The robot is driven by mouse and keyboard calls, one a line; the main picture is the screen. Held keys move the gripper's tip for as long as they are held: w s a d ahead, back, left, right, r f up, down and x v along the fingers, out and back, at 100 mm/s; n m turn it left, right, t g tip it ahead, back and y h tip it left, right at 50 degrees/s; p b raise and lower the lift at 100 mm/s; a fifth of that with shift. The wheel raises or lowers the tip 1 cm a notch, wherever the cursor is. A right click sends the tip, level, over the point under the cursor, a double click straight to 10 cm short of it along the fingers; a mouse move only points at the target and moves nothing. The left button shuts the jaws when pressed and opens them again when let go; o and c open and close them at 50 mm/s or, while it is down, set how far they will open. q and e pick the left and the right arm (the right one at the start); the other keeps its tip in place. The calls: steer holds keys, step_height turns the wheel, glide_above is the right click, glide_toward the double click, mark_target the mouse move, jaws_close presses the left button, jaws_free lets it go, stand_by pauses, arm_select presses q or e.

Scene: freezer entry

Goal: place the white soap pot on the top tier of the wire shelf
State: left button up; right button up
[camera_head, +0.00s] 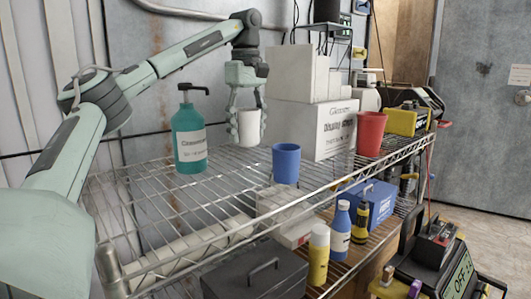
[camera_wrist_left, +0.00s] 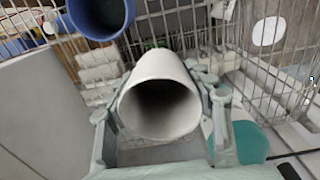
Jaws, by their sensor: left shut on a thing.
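My left gripper (camera_head: 246,108) points down over the top tier of the wire shelf (camera_head: 225,195). It is shut on the white soap pot (camera_head: 249,128), a plain white cylinder held about upright. In the left wrist view the pot (camera_wrist_left: 160,103) shows its open, empty mouth between the two fingers of the gripper (camera_wrist_left: 165,140). I cannot tell whether the pot's base touches the wires or hangs just above them. My right gripper is not in view.
A teal pump bottle (camera_head: 189,138) stands left of the pot and a blue cup (camera_head: 286,163) in front of it to the right. White boxes (camera_head: 305,133) and a red cup (camera_head: 370,133) stand farther right. The front left wires are clear.

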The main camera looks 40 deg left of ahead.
arm_select(q)
glide_above(262, 166)
step_height(262, 166, down, 4)
steer(key=shift+s+d+r, duration=0.15)
steer(key=shift+f, duration=2)
steer(key=shift+f, duration=0.1)
steer(key=o, duration=1.1)
steer(key=shift+o, duration=0.2)
